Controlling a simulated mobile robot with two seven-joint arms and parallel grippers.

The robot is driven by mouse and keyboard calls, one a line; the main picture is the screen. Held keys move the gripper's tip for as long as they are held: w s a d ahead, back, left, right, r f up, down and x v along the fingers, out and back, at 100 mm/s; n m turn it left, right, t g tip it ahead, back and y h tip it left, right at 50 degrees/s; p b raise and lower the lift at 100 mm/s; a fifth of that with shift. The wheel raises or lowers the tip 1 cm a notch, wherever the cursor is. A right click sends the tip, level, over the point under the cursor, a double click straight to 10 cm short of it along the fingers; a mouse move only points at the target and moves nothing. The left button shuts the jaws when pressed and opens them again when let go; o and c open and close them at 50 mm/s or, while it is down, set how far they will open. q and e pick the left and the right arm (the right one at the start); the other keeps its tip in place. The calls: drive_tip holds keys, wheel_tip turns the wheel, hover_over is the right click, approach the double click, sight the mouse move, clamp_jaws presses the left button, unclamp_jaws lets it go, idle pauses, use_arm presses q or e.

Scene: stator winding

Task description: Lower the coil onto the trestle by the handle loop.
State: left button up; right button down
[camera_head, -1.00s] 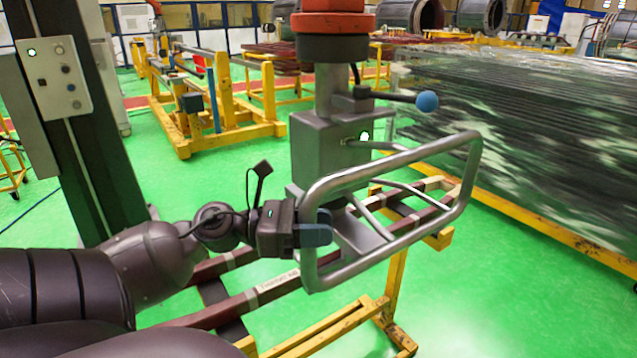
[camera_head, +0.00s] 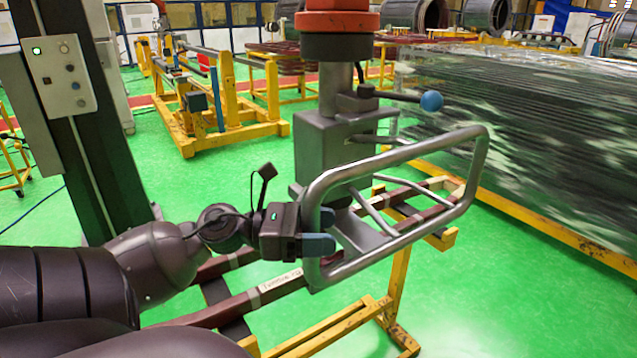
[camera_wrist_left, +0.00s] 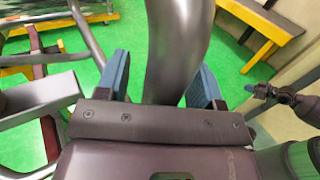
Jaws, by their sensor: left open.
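The handle loop (camera_head: 404,246) is a grey tube frame on the hoist's lifting head (camera_head: 327,150). My left gripper (camera_head: 322,231) is at the loop's near left side. Its blue fingers are open, one on each side of the tube. The left wrist view shows the tube (camera_wrist_left: 176,50) between the spread fingers (camera_wrist_left: 158,88). The coil (camera_head: 222,309) is a dark red bar loop with pale tape bands, below the lifting head. The yellow trestle (camera_head: 396,290) stands under the coil; whether they touch is unclear.
A lever with a blue knob (camera_head: 431,100) sticks out of the lifting head. A dark column with a button panel (camera_head: 58,75) stands left. A wrapped stack (camera_head: 530,130) fills the right. Another yellow stand (camera_head: 185,140) is behind. Green floor lies clear between.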

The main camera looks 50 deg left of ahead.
use_arm(q)
drive_tip(key=shift+r, duration=0.1)
drive_tip(key=v, duration=1.1)
use_arm(e)
drive_tip(key=shift+w+a+r, duration=0.1)
drive_tip(key=shift+w+r, duration=0.05)
drive_tip(key=shift+r, duration=0.3)
use_arm(q)
drive_tip(key=shift+w, duration=0.1)
